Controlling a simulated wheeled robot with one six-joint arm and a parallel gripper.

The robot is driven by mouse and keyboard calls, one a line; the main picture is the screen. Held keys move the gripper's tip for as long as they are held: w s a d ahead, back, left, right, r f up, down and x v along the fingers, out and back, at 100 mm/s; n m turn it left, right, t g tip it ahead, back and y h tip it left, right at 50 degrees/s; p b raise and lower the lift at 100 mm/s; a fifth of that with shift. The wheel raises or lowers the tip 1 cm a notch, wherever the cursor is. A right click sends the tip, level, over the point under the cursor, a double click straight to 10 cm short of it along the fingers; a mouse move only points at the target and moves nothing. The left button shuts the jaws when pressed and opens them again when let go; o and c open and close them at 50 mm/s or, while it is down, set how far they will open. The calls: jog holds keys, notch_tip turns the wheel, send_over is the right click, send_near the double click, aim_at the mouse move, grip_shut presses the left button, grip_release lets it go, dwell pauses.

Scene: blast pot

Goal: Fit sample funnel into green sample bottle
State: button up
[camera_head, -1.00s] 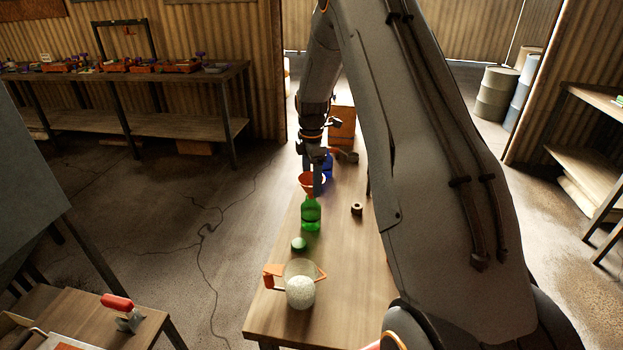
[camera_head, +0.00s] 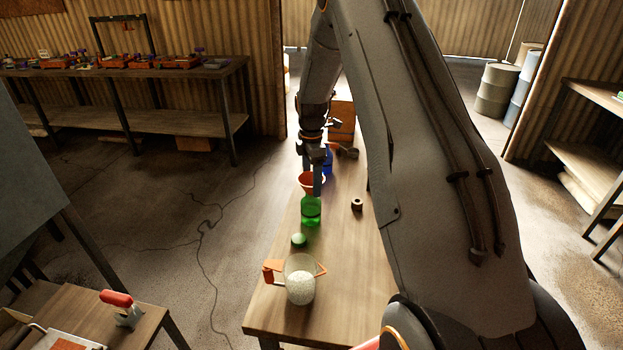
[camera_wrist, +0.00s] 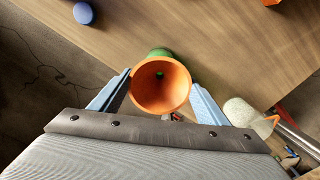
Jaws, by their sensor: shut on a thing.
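The orange sample funnel (camera_head: 312,180) is upright above the green sample bottle (camera_head: 311,211), which stands on the narrow wooden table. My gripper (camera_head: 316,172) is shut on the funnel. In the wrist view the funnel's round bowl (camera_wrist: 160,84) lies between the two light-blue fingers of my gripper (camera_wrist: 158,98). A bit of the green bottle (camera_wrist: 160,53) shows past the funnel's rim. The funnel's lower end is at the bottle's mouth; how far its spout is inside cannot be told. The bowl hides most of the bottle in the wrist view.
A blue bottle (camera_head: 327,160) and an orange-brown box (camera_head: 342,120) are behind.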

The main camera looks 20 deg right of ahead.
jog(key=shift+f, duration=0.25)
jog(key=o, duration=1.1)
jog(key=shift+c, duration=0.2)
jog(key=shift+r, duration=0.1)
